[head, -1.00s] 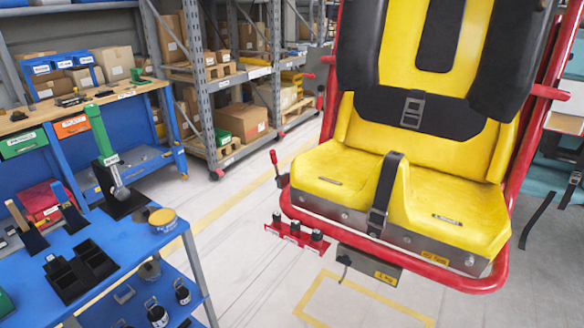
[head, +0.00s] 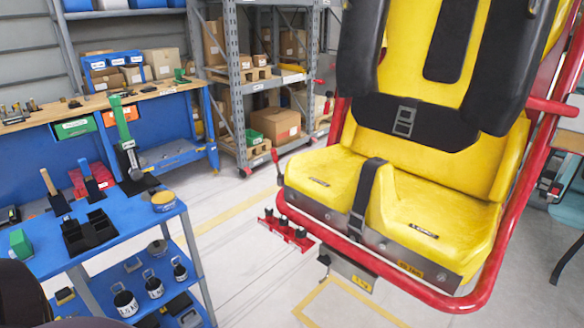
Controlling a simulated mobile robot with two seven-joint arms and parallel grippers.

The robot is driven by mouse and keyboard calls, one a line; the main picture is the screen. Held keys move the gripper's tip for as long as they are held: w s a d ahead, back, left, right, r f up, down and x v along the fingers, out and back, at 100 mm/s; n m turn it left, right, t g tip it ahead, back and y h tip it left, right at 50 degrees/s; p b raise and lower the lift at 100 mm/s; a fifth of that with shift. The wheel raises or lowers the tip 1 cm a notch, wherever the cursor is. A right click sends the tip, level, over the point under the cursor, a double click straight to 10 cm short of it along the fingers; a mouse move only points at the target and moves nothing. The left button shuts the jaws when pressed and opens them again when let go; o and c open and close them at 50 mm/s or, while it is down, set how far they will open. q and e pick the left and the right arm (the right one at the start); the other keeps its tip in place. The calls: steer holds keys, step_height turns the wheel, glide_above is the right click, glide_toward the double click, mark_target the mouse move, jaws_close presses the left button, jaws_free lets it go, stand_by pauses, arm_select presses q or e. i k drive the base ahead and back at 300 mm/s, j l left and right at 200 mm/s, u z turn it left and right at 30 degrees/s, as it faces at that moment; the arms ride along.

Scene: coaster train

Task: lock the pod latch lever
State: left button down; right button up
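The pod is a yellow seat (head: 425,175) with black padding in a red tubular frame, at the right of the head view. A small lever with a red grip (head: 276,160) stands upright at the left edge of the seat frame; it looks like the latch lever, but I cannot tell whether it is locked. A black strap (head: 366,195) runs down the seat front to a buckle. Neither of my grippers shows. A dark rounded shape at the bottom left corner may be part of my arm.
A blue tool cart (head: 130,225) with black trays, tools and weights stands at the left. A workbench (head: 100,105) and grey shelving (head: 235,90) with boxes stand behind. A red bracket (head: 285,232) juts out below the seat's left side. Floor between cart and seat is clear.

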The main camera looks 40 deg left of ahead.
mark_target(273, 151)
steer(key=i+l, duration=0.1)
steer(key=l, duration=0.35)
steer(key=i+l, duration=0.1)
steer(key=l, duration=0.3)
steer(key=i+l, duration=0.1)
steer(key=l, duration=0.35)
steer(key=i+l, duration=0.1)
steer(key=l, duration=0.35)
steer(key=u, duration=0.5)
steer(key=l+u, duration=0.15)
steer(key=u, duration=0.8)
steer(key=l+u, duration=0.1)
steer(key=u, duration=0.4)
steer(key=j+z, duration=0.1)
steer(key=z, duration=0.55)
steer(key=i+j+z, duration=0.15)
steer(key=j+z, duration=0.25)
steer(key=i+j+z, duration=0.1)
steer(key=j+z, duration=0.65)
steer(key=j, duration=1.25)
steer(key=i+z, duration=0.05)
